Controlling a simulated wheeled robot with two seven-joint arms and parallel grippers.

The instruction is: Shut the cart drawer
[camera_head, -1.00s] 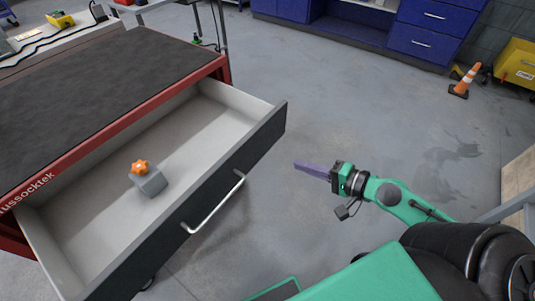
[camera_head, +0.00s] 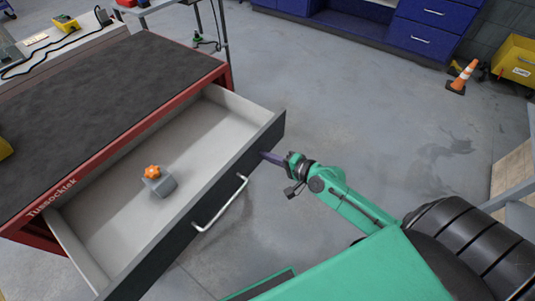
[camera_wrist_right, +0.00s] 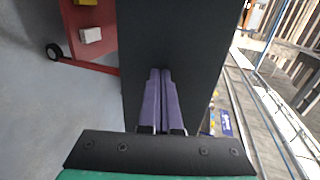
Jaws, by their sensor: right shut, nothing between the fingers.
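The red cart (camera_head: 222,75) stands at the left with a dark mat on top. Its drawer (camera_head: 235,102) is pulled well out, with light grey inner walls and a dark front carrying a silver handle (camera_head: 221,204). My right gripper (camera_head: 265,155) has its purple fingers at the drawer front, near the end beyond the handle. In the right wrist view the fingers (camera_wrist_right: 162,72) are together and empty, and their tips meet or nearly meet the dark front panel (camera_wrist_right: 185,35); contact is not certain. My left gripper is not seen.
A grey block with an orange star knob (camera_head: 157,179) lies inside the drawer. A workbench with a cable is at the upper left. Blue cabinets (camera_head: 420,35), an orange cone (camera_head: 462,78) and a yellow bin (camera_head: 515,62) stand at the back. The floor between is open.

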